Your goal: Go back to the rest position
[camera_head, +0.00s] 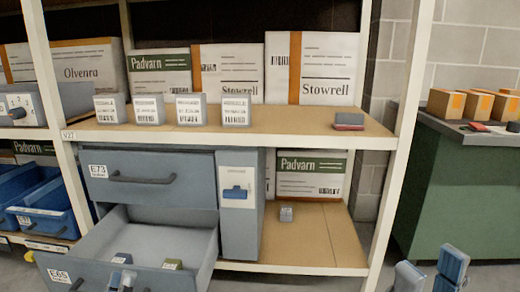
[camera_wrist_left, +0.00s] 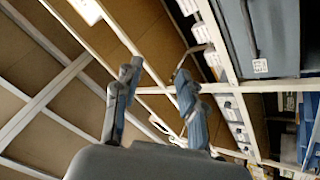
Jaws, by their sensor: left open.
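My left gripper (camera_wrist_left: 156,75) shows two fingers standing apart in the left wrist view, with nothing between them. In the head view only a small part of it (camera_head: 122,281) shows at the bottom, in front of the open lower drawer (camera_head: 160,240). My right gripper (camera_head: 430,262) shows at the bottom right of the head view. Its two blue-grey fingers are apart, with nothing seen between them, in front of the floor by the green counter.
The open drawer holds a few small boxes and juts out from the rack. The upper drawer (camera_head: 150,178) is shut. Small boxes and large cartons stand on the wooden shelf (camera_head: 300,122). A green counter (camera_head: 455,190) with orange-taped boxes stands at right. Blue bins (camera_head: 45,200) are at left.

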